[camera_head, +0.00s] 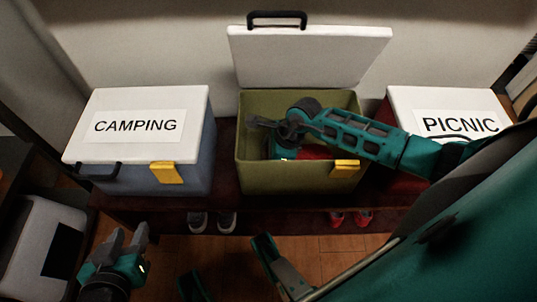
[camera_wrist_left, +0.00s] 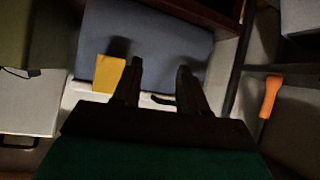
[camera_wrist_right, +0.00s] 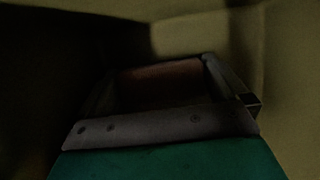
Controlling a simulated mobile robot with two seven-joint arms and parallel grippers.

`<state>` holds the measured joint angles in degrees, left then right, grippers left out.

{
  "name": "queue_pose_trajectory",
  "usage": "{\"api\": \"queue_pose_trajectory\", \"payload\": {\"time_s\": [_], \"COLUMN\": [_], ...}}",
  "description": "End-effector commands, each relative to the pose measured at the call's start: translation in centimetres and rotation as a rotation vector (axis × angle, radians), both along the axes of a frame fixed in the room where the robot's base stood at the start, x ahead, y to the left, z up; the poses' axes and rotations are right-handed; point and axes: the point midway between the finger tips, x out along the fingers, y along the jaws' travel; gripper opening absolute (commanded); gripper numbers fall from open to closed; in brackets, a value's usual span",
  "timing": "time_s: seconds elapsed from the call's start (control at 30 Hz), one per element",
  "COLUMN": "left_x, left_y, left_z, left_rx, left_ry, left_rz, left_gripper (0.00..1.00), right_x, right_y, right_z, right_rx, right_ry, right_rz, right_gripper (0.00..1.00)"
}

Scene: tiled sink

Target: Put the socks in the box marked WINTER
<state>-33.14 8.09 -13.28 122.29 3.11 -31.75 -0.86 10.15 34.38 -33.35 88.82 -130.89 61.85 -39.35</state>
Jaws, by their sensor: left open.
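An olive-green box (camera_head: 249,179) stands open in the middle, its white lid (camera_head: 310,55) raised. No WINTER marking shows; the lid's label side is out of sight. My right arm reaches into this box from the right. Something red (camera_head: 316,152) lies inside, partly behind the arm; I cannot tell if it is socks. In the right wrist view, my right gripper (camera_wrist_right: 165,80) is inside the dark box, fingers apart, with a reddish-brown surface between them; I cannot tell if it grips it. My left gripper (camera_head: 129,238) is open and empty, below and in front of the CAMPING box.
The blue CAMPING box (camera_head: 190,178) with white lid stands shut on the left. The red PICNIC box (camera_head: 385,184) stands shut on the right, partly behind my arm. Grey shoes (camera_head: 212,221) and red shoes (camera_head: 351,218) sit below the bench. A grey container (camera_head: 32,240) stands at lower left.

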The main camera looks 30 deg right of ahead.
Motion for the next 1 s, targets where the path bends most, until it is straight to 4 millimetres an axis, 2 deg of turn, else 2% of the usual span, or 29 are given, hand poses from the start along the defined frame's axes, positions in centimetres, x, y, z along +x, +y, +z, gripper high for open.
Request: {"api": "queue_pose_trajectory", "payload": {"time_s": [0.17,0.27,0.7,0.83,1.0], "left_x": [0.0,0.0,0.0,-0.4,-0.6], "left_y": [0.0,0.1,1.1,1.2,1.3], "left_z": [0.0,0.4,2.1,2.0,2.0], "left_rx": [0.001,0.002,0.018,0.023,0.027], "left_ry": [0.002,0.002,-0.01,-0.003,0.001], "left_rz": [0.001,0.002,0.021,0.02,0.017], "left_gripper": [0.43,0.43,0.43,0.43,0.43], "right_x": [0.0,-0.1,-1.7,-2.0,-2.2], "right_y": [0.0,-0.2,-3.2,-3.7,-4.0], "right_z": [0.1,0.9,9.0,10.5,11.3], "right_rx": [0.0,-0.001,-0.003,-0.001,0.0], "right_ry": [0.0,-0.002,-0.002,-0.001,0.0], "right_rz": [0.0,0.0,0.002,0.001,0.001], "right_gripper": [1.0,1.0,1.0,1.0,1.0]}}
